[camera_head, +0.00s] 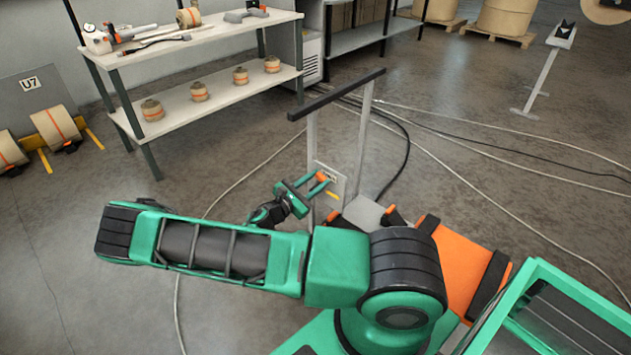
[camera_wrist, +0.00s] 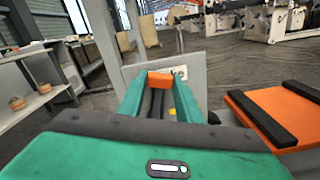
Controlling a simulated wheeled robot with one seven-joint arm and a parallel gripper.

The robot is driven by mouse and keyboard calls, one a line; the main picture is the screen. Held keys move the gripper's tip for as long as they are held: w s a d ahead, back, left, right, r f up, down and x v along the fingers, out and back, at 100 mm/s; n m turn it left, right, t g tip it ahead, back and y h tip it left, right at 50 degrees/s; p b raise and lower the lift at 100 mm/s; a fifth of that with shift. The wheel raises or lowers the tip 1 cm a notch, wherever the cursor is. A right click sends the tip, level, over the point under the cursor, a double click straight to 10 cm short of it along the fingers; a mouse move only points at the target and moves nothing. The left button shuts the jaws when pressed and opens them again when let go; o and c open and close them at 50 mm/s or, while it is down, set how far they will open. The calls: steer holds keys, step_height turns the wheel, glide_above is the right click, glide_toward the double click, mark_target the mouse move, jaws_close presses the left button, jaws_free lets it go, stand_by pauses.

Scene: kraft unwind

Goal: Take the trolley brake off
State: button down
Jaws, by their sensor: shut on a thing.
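The trolley shows as an upright frame with grey posts and a black push bar (camera_head: 335,94), standing just beyond my arm. A pale plate (camera_head: 336,172) with a small label sits low on the frame. My gripper (camera_head: 318,182) is at this plate, with its green fingers closed on an orange brake handle (camera_head: 322,176). In the wrist view the orange handle (camera_wrist: 160,82) lies between the fingertips, in front of the pale plate (camera_wrist: 196,76). A small yellow mark (camera_head: 333,195) is just below it.
An orange deck with black strips (camera_head: 462,262) lies right of my arm. Cables (camera_head: 440,162) run over the floor behind the trolley. A shelf bench with rolls (camera_head: 205,95) stands at the back left.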

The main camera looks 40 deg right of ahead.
steer(key=shift+w+a, duration=0.1)
steer(key=c, duration=1.3)
jaws_free()
steer(key=a, duration=0.3)
steer(key=s+a, duration=0.1)
steer(key=a, duration=0.6)
steer(key=shift+s+a, duration=0.35)
